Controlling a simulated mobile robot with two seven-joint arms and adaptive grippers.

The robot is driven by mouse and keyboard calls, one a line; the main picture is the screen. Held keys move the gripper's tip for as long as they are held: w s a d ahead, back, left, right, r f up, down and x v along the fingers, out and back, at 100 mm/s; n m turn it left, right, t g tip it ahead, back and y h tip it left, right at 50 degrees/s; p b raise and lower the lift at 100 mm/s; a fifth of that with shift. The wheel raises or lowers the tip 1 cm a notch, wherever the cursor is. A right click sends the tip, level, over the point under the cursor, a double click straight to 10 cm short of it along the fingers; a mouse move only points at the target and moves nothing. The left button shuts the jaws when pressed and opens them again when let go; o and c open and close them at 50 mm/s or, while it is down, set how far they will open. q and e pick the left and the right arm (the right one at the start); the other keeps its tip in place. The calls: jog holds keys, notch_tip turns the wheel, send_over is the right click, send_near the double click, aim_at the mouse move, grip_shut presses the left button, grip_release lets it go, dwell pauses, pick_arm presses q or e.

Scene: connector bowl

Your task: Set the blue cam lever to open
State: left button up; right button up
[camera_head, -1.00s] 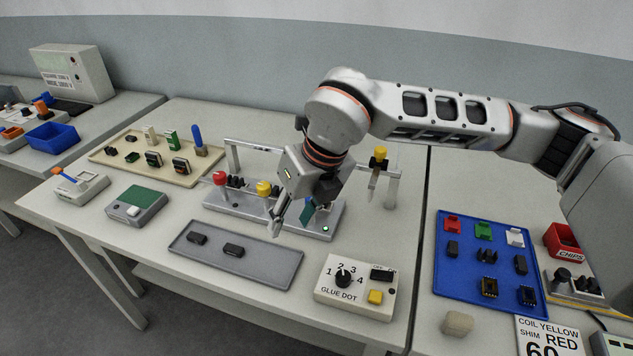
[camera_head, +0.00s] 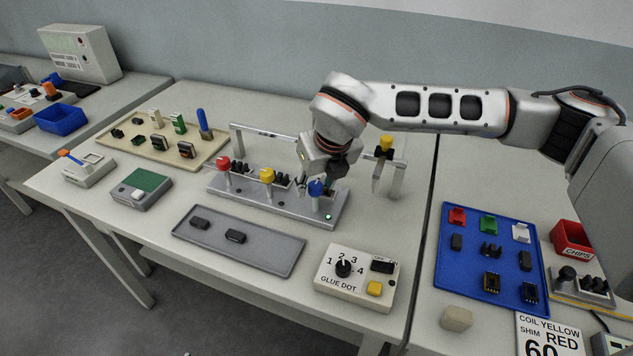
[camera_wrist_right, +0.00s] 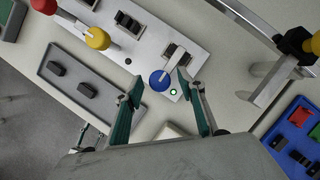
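The blue cam lever (camera_head: 316,188) stands at the right end of a grey fixture plate (camera_head: 250,196), its round blue knob on top of a pale stem. From above, the knob (camera_wrist_right: 160,81) shows in the right wrist view beside a black clamp part. My right gripper (camera_head: 318,177) is open and empty just behind and above the knob. In the wrist view its teal-padded fingers (camera_wrist_right: 159,88) are spread apart, with the knob appearing between their tips; contact cannot be seen. A green light (camera_head: 328,217) glows near the lever. My left gripper is out of view.
A red lever (camera_head: 223,163) and a yellow lever (camera_head: 267,176) stand left on the plate. A metal frame with a hanging yellow-topped tool (camera_head: 384,150) rises behind. A grey tray (camera_head: 262,255) and a glue-dot box (camera_head: 357,278) lie in front.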

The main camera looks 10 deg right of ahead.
jog(key=c, duration=1.1)
jog(key=shift+o, duration=0.2)
